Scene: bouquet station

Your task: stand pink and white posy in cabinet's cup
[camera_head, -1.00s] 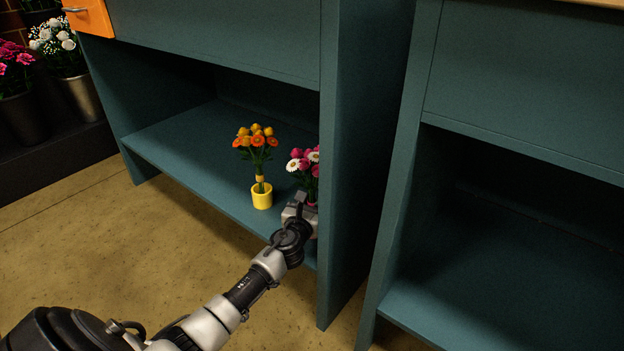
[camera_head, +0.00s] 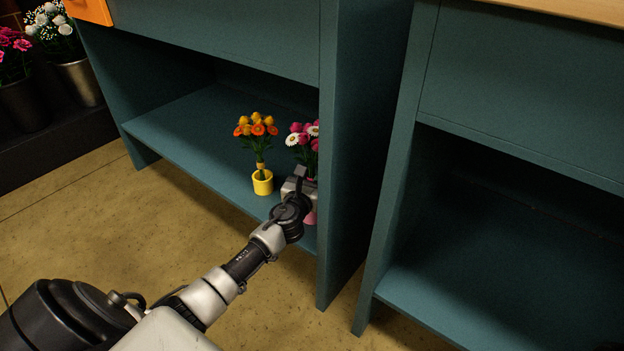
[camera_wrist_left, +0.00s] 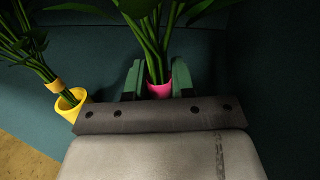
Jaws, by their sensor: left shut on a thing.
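The pink and white posy (camera_head: 304,138) is upright at the right end of the left cabinet's shelf (camera_head: 195,137). My left gripper (camera_head: 300,184) is shut on it. In the left wrist view its fingers (camera_wrist_left: 158,82) sit on both sides of a pink band (camera_wrist_left: 159,91) around the green stems. A pink flared piece (camera_head: 311,217) shows below the gripper; I cannot tell whether it is a cup or part of the posy, as the gripper hides the join. My right gripper is not in view.
An orange and yellow posy (camera_head: 257,130) stands in a yellow cup (camera_head: 262,182) close to the left of my gripper. The cabinet's side panel (camera_head: 345,150) is close on the right. The shelf above limits height. The shelf's left part is clear.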

